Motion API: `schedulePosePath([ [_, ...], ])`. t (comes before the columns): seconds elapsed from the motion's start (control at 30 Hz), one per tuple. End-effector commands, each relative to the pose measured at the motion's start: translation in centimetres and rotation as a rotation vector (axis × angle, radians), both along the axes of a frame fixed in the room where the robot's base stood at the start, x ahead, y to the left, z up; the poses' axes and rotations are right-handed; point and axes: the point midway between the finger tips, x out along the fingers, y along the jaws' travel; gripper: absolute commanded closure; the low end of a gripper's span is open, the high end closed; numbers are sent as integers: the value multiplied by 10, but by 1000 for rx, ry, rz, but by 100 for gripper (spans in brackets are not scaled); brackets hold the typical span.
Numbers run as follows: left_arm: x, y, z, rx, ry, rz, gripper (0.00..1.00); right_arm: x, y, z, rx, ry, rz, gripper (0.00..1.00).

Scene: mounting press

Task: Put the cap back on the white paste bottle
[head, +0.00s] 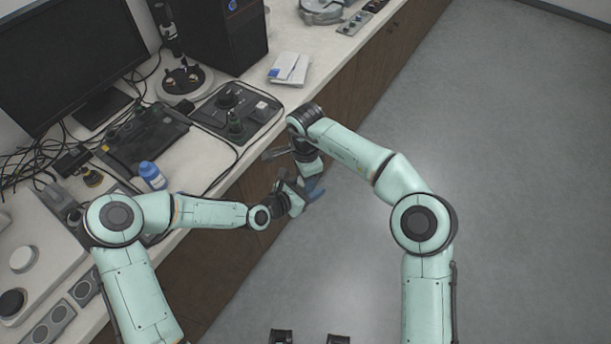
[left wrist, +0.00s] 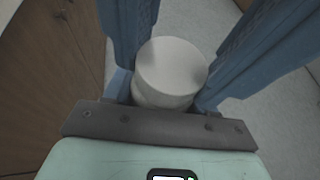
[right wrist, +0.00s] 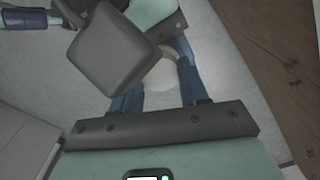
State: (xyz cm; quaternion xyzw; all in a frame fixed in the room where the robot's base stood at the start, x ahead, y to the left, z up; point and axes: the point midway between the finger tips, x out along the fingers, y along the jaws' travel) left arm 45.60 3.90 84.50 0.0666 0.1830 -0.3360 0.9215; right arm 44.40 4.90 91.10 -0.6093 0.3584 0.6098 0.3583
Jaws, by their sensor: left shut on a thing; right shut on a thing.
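My left gripper (head: 298,192) and right gripper (head: 314,186) meet in front of the bench edge, above the floor. In the left wrist view, the white paste bottle (left wrist: 171,72) is a short white cylinder close to the palm, with a round flat end facing the camera. The left gripper is shut on it. In the right wrist view, a white round piece, which looks like the cap (right wrist: 160,76), sits between the right gripper's blue fingers, partly hidden by a dark block. The right gripper is shut on it. Whether cap and bottle touch cannot be told.
A blue-capped bottle (head: 151,174) stands on the bench left of the grippers. A black tray (head: 236,112) with dark parts, a white packet (head: 289,68), a monitor (head: 70,60) and loose cables (head: 40,160) occupy the bench. The floor (head: 520,200) at right is clear.

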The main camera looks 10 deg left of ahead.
Motion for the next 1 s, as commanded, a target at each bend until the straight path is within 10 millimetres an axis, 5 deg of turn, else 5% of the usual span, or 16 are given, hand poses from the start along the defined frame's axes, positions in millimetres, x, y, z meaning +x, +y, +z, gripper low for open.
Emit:
schedulePosePath([
  [0.27,0,-1,0,-1,-1,-2,100,0,0,1,1,-2,-13,93],
  [0.3,0,-1,0,-1,-1,-2,100,0,0,0,1,-2,-13,50],
  [0.37,0,-1,0,0,-1,-1,100,0,0,0,1,-2,-12,31],
  [0.67,1,0,1,-1,-2,2,100,-1,1,2,0,1,-10,31],
  [1.0,1,0,0,0,-1,1,100,-1,1,41,2,0,-9,31],
])
